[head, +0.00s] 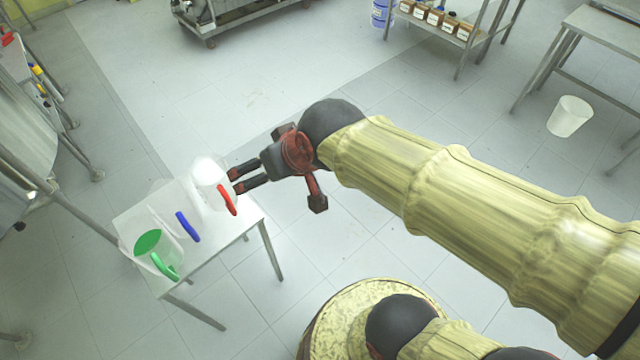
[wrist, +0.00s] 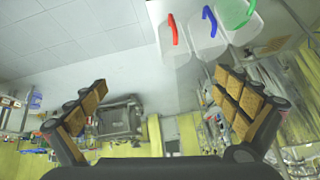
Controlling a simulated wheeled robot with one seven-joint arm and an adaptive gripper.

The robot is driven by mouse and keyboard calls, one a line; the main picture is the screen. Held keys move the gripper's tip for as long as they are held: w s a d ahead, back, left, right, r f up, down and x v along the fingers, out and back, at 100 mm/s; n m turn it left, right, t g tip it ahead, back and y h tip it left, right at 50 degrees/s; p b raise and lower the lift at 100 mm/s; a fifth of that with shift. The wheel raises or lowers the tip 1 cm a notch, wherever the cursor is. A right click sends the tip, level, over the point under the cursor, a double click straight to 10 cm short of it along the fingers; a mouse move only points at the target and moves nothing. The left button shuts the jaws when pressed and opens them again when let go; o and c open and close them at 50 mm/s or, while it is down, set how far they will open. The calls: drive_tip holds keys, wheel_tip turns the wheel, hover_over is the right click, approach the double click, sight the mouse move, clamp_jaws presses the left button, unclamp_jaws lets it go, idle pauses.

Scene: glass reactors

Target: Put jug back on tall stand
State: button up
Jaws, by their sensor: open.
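A white table-like stand (head: 212,243) at the left of the head view bears three translucent jugs. The jug with the red handle (head: 228,200) is nearest my gripper. A jug with a blue handle (head: 187,226) is in the middle, and one with a green handle and green top (head: 148,242) is at the left. My gripper (head: 235,180) is open and empty, with its fingertips close to the red-handled jug in the head view. In the wrist view, the red handle (wrist: 173,28) shows at the top, beyond the fingers and not between them.
A wheeled metal cart (head: 240,14) stands at the back. A rack with brown boxes (head: 440,20) and a blue bucket (head: 381,13) is at the back right. A white bin (head: 569,116) and metal table are at the right. The floor between is clear.

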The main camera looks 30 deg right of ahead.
drive_tip(key=s+d+g+h, duration=0.1)
drive_tip(key=s+d+h, duration=0.1)
drive_tip(key=s+d, duration=0.5)
drive_tip(key=shift+s+d+r+m+g, duration=0.2)
drive_tip(key=shift+s+m+g, duration=0.15)
drive_tip(key=shift+s, duration=0.9)
drive_tip(key=shift+a, duration=0.1)
